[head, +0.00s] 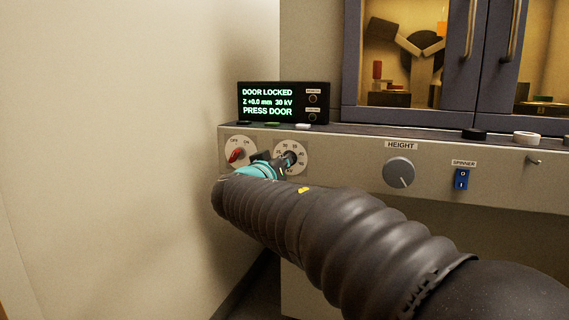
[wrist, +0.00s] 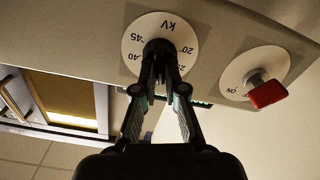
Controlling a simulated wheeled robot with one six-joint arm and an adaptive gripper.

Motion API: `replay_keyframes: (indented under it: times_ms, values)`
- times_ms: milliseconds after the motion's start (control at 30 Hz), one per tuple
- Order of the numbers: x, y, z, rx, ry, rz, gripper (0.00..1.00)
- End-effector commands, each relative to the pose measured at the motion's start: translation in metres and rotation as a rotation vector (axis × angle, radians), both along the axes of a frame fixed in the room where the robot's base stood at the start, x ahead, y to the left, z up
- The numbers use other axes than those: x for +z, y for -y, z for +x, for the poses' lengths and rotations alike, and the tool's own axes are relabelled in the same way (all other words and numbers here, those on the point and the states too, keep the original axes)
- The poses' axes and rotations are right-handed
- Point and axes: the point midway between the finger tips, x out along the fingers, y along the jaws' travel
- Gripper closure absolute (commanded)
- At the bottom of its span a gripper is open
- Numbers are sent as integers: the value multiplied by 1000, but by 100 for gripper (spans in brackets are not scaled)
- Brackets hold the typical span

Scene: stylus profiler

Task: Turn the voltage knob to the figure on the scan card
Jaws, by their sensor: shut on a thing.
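The voltage knob (head: 290,157) is a dark knob on a round white dial on the front panel, with figures around it. In the wrist view the dial (wrist: 180,30) reads KV, with 20, 40 and 45 showing. My gripper (wrist: 159,68) is shut on the knob at the dial's middle, and its fingers hide most of the knob and its pointer. In the head view my gripper (head: 280,164) reaches the dial from the left front. The display (head: 283,102) reads DOOR LOCKED, Z +0.0 mm, 30 kV, PRESS DOOR. I cannot make out a scan card.
A red off/on switch (head: 236,155) sits close left of the voltage dial. The grey height knob (head: 398,172) and blue spinner switch (head: 462,179) are to the right. The cabinet doors (head: 482,60) above are shut. A bare wall stands at the left.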

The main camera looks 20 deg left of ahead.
Motion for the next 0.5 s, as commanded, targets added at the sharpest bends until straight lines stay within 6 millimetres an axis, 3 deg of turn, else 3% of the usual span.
replay_keyframes:
  times_ms: [200, 500]
  values:
    - [1, 2, 2, -2, 18, 202, 100]
    - [2, 3, 2, -2, 22, 241, 100]
